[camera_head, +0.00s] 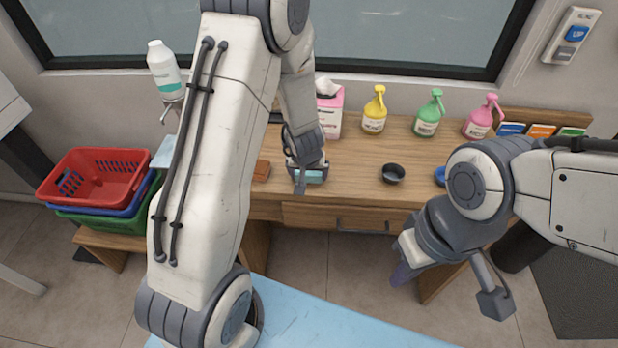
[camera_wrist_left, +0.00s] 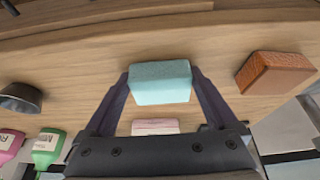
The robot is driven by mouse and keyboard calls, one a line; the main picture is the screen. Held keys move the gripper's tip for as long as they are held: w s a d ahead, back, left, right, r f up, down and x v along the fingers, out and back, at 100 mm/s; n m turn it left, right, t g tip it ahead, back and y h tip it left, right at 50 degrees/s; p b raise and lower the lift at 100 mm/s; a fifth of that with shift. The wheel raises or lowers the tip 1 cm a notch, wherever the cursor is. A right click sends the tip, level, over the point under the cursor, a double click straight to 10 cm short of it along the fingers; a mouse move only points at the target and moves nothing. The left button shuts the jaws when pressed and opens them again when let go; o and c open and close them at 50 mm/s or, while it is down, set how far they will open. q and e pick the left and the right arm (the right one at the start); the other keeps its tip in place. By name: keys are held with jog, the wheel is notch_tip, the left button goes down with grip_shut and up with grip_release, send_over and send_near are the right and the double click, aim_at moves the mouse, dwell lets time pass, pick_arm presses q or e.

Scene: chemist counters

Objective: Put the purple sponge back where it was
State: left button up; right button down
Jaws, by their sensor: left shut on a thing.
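My left gripper (camera_head: 308,178) is over the wooden counter near its front edge. It is shut on a teal sponge-like block (camera_wrist_left: 160,82), with one dark finger on each side. The block also shows in the head view (camera_head: 313,175). Whether it touches the counter I cannot tell. No clearly purple sponge shows in either view. A reddish-brown block (camera_wrist_left: 274,72) lies on the counter beside the left gripper, and it shows in the head view (camera_head: 262,171). My right gripper (camera_head: 400,268) hangs in front of the counter; its fingers are mostly hidden by the wrist.
The counter (camera_head: 350,180) bears a pink tissue box (camera_head: 331,112), yellow (camera_head: 374,112), green (camera_head: 428,116) and pink (camera_head: 482,118) bottles, and a black bowl (camera_head: 392,173). Stacked baskets (camera_head: 95,180) stand left. A light-blue surface (camera_head: 330,325) is in front.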

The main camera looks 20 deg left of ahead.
pick_arm(q)
jog(key=o, duration=1)
jog(key=shift+c, duration=0.2)
jog(key=p+v, duration=0.7)
jog(key=v, duration=0.4)
jog(key=s+d+r+m+g+h, duration=0.1)
jog(key=s+d+r+m+h, duration=0.15)
jog(key=s+d+r, duration=0.4)
jog(key=s+d+r+m+g+h, duration=0.1)
jog(key=s+d+r+m+h, duration=0.2)
jog(key=d, duration=0.6)
jog(key=s+a+r+m+g+y, duration=0.1)
jog(key=s+r+m, duration=0.4)
jog(key=s, duration=0.9)
jog(key=shift+a+r+g+y+p, duration=0.15)
jog(key=shift+r+g+y+p, duration=0.35)
jog(key=shift+y, duration=0.65)
jog(key=shift+f, duration=0.2)
notch_tip(320, 180, down, 7)
jog(key=b, duration=0.7)
